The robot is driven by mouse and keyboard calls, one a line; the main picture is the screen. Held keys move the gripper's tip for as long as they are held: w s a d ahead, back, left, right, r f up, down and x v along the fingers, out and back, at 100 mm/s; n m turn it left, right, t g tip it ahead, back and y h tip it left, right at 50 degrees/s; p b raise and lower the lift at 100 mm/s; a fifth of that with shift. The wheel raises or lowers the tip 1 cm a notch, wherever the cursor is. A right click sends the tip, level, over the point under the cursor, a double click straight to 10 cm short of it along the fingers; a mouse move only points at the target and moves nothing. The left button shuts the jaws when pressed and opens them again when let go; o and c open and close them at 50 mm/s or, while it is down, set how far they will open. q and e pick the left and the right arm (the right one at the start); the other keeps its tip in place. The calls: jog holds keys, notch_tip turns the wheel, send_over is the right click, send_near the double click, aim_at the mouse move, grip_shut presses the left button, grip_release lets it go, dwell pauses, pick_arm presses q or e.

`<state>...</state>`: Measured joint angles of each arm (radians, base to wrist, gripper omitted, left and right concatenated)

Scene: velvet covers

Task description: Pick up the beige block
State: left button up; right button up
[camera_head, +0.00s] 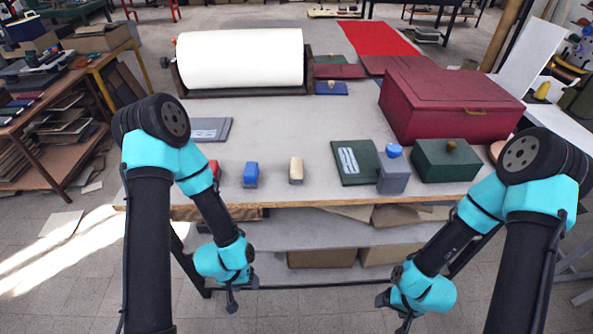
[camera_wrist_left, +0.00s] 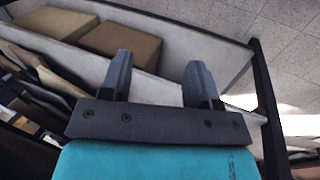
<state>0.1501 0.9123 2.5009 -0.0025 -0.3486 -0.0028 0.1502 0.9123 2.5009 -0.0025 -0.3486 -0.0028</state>
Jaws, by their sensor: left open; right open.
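The beige block (camera_head: 296,170) stands on the grey table near its front edge, in the middle of the head view. My left gripper (camera_head: 232,301) hangs below and in front of the table edge, open and empty, apart from the block. In the left wrist view its two fingers (camera_wrist_left: 160,82) are spread with nothing between them, facing the shelf under the table. My right gripper (camera_head: 405,322) is low in front of the table at the right, open; its fingertips are small and partly cut off at the frame's bottom.
A blue block (camera_head: 251,174) stands left of the beige one, and a red block (camera_head: 214,169) is partly hidden by my left arm. A green book (camera_head: 357,163), grey box (camera_head: 393,176) and green box (camera_head: 446,160) stand right. A white roll (camera_head: 240,58) and maroon chest (camera_head: 448,103) are behind.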

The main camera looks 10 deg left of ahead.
pick_arm(q)
jog(key=o, duration=0.8)
jog(key=w+a+r+m, duration=0.1)
jog(key=w+a+r, duration=0.15)
jog(key=r, duration=0.55)
jog(key=w+a+r+m, duration=0.2)
jog(key=a+r, duration=0.1)
jog(key=r, duration=0.4)
jog(key=w+a+r+m, duration=0.1)
jog(key=w+a+r, duration=0.15)
jog(key=r, duration=0.55)
jog(key=w+d+r+m+y, duration=0.1)
jog(key=w+d+r+m, duration=0.3)
jog(key=w+d+r, duration=0.2)
jog(key=w+d+r+m+y, duration=0.1)
jog(key=w+d+r+m, duration=0.4)
jog(key=w+d+r, duration=0.1)
jog(key=w+d+r+m+y, duration=0.1)
jog(key=w+d+r+m, duration=0.4)
jog(key=w, duration=0.5)
jog(key=shift+w+d+r+g+y, duration=0.15)
jog(key=shift+d+r, duration=0.2)
jog(key=shift+r, duration=0.2)
jog(key=shift+s+d+r+g+y, duration=0.1)
jog(key=shift+d+r, duration=0.25)
jog(key=shift+r, duration=0.2)
jog(key=shift+w+d+r+g+y, duration=0.15)
jog(key=shift+d+r, duration=0.2)
jog(key=shift+r, duration=0.2)
